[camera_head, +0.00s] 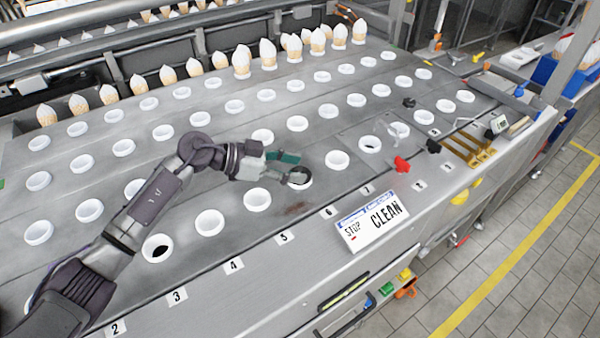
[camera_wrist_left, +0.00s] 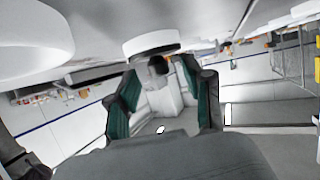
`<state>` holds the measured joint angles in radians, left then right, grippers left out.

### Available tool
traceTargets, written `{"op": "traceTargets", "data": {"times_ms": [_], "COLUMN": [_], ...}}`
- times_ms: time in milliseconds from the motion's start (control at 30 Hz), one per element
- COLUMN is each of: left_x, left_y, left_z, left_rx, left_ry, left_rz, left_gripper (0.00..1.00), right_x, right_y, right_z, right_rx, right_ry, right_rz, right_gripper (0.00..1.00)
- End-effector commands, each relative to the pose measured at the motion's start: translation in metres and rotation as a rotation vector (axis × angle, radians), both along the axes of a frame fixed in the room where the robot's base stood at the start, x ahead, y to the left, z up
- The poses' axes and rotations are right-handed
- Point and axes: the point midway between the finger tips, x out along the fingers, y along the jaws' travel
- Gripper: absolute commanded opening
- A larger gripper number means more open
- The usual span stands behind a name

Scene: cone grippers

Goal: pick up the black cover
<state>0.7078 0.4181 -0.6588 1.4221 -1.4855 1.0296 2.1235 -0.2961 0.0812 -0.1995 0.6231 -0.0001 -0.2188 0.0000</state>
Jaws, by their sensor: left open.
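My left gripper (camera_head: 294,167) is open in the head view, low over the table's near rows. One teal finger pad shows, and the other finger tip reaches a white ring. A dark round shape (camera_head: 299,176) sits at that ring; I cannot tell whether it is a black cover or part of my finger. Small black pieces lie further right, one near the back (camera_head: 409,103) and one near the front edge (camera_head: 433,146). In the left wrist view the teal fingers (camera_wrist_left: 158,100) are spread, with a white ring (camera_wrist_left: 150,44) beyond them. My right gripper is not in view.
The metal table (camera_head: 330,215) holds rows of white rings and, at the back, several cone-shaped items (camera_head: 241,61). A red piece (camera_head: 402,165) and brass-coloured bars (camera_head: 468,150) lie to the right. A "CLEAN" sign (camera_head: 372,220) is at the front edge.

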Motion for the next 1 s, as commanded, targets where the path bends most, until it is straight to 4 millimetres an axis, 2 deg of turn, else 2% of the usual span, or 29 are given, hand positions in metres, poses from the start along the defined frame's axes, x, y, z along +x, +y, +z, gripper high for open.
{"op": "traceTargets", "data": {"times_ms": [100, 300, 600, 1000], "left_x": [0.0012, 0.0013, 0.0012, 0.0014], "left_y": [-0.0065, -0.0065, -0.0062, -0.0061], "left_z": [-0.0027, -0.0033, -0.0032, -0.0009], "left_rx": [0.001, 0.001, 0.001, 0.001], "left_ry": [0.0, -0.001, -0.001, -0.002], "left_rz": [0.0, 0.0, 0.0, 0.0], "left_gripper": [0.51, 0.51, 0.01, 0.0], "right_x": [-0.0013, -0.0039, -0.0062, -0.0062], "right_y": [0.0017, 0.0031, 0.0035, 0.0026], "right_z": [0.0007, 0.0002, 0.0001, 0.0], "right_rx": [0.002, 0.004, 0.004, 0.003], "right_ry": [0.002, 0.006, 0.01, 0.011], "right_rz": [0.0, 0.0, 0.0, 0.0], "right_gripper": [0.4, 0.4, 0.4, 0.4]}}
